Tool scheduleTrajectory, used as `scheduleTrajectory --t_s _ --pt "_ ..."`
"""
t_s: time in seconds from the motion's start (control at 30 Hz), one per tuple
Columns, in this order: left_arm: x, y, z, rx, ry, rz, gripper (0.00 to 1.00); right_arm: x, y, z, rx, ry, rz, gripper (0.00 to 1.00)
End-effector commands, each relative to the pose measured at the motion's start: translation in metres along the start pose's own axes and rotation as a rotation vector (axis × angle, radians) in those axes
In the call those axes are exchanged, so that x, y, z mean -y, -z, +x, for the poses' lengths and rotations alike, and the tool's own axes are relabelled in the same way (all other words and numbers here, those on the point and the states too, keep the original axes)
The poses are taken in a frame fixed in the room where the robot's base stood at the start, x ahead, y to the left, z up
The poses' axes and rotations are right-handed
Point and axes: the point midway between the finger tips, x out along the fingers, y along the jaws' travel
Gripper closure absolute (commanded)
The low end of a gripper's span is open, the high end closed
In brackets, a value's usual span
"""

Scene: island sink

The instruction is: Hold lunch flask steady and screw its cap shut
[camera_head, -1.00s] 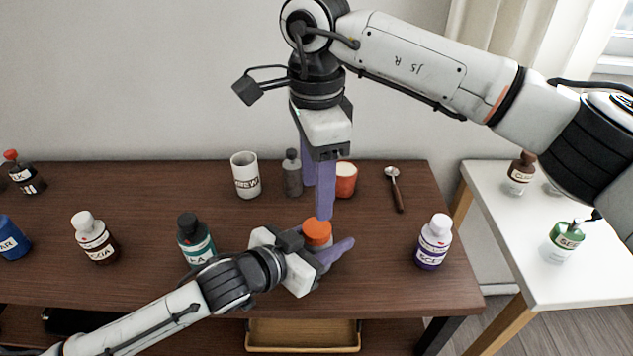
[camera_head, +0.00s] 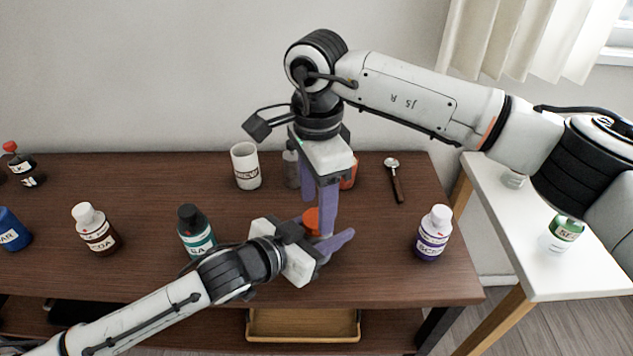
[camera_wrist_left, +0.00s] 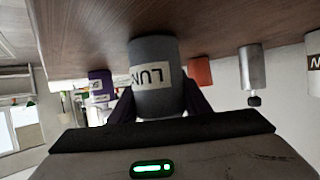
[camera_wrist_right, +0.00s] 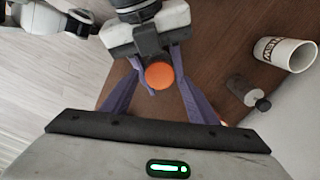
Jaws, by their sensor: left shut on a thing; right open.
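The lunch flask is grey with a white label in the left wrist view (camera_wrist_left: 155,80); its orange cap (camera_head: 311,217) shows on top in the head view. My left gripper (camera_head: 335,240) is shut on the flask's body from the side, and the flask stands upright on the brown table. My right gripper (camera_head: 320,222) points straight down over the cap. In the right wrist view the orange cap (camera_wrist_right: 159,75) lies between my open right fingers (camera_wrist_right: 158,85), with gaps on both sides. How the cap sits on the flask's neck is hidden.
A white mug (camera_head: 245,167), a grey bottle (camera_head: 291,168) and a red cup (camera_head: 349,172) stand behind the grippers. A spoon (camera_head: 396,182) lies to their right.

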Motion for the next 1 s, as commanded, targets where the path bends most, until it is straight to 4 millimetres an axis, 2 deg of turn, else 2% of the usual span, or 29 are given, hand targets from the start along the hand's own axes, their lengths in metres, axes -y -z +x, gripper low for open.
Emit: scheduleTrajectory --t_s 0.1,0.2,0.5,0.57,0.77,0.9,1.0 --pt "0.000 -0.001 0.000 0.002 0.000 0.000 1.00 0.000 0.000 0.014 0.000 -0.001 0.000 0.46" --pt "0.000 -0.001 0.000 0.002 0.000 0.000 1.00 0.000 0.000 0.019 -0.001 0.000 0.000 0.46" --pt "0.000 -0.001 0.000 0.002 0.000 0.000 1.00 0.000 0.000 0.021 0.000 0.001 0.000 0.46" --pt "0.000 -0.001 0.000 0.002 0.000 0.000 1.00 0.000 0.000 0.021 0.000 0.001 0.000 0.53" --pt "0.000 -0.001 0.000 0.002 0.000 0.000 1.00 0.000 0.000 0.021 0.000 0.001 0.000 0.87" --pt "0.000 -0.001 0.000 0.002 0.000 0.000 1.00 0.000 0.000 0.021 0.000 0.002 0.028 0.89" --pt "0.000 -0.001 0.000 0.002 0.000 0.000 1.00 0.001 0.000 0.021 0.000 0.003 0.147 0.89"
